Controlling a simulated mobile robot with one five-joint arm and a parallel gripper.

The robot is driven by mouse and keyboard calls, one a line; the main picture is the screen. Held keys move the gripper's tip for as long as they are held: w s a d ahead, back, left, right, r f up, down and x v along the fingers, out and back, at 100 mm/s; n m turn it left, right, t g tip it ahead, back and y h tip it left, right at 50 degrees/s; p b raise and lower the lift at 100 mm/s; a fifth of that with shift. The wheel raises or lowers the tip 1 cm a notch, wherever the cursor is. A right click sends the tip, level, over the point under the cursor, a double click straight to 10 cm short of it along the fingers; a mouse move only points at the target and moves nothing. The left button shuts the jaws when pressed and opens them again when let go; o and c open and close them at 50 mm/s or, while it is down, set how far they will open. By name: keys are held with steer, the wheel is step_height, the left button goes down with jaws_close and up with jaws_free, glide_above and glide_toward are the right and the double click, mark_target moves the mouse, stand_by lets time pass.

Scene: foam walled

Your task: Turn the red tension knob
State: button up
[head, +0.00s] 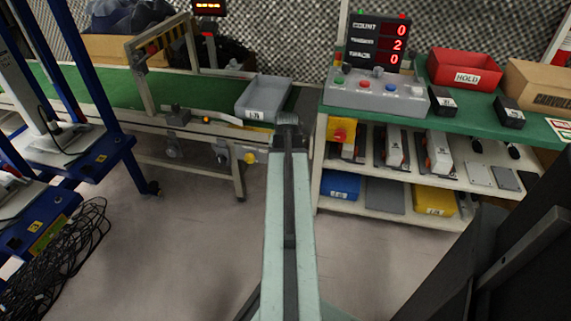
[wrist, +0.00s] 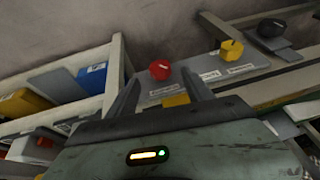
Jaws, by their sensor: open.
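The red knob (wrist: 160,70) sits on a grey labelled panel (wrist: 208,76) in the wrist view. In the head view I cannot make it out; my arm covers that part of the conveyor's side. My gripper (wrist: 160,77) is open, with one finger on each side of the red knob in the picture. I cannot tell how much depth lies between the fingertips and the knob. A yellow knob (wrist: 231,50) is to its right, and it also shows in the head view (head: 249,158). A black knob (wrist: 270,28) is further right.
A grey tray (head: 263,97) sits on the green conveyor (head: 75,88). At right stands a green-topped bench (head: 425,107) with a button console (head: 374,92) and a red HOLD bin (head: 465,68). Blue carts (head: 100,160) and tangled cables (head: 75,245) are at left. Floor is clear between.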

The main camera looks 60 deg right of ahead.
steer(key=b+x, duration=0.5)
steer(key=x, duration=0.1)
steer(key=shift+f, duration=0.35)
steer(key=shift+w+d, duration=0.15)
steer(key=shift+c, duration=0.3)
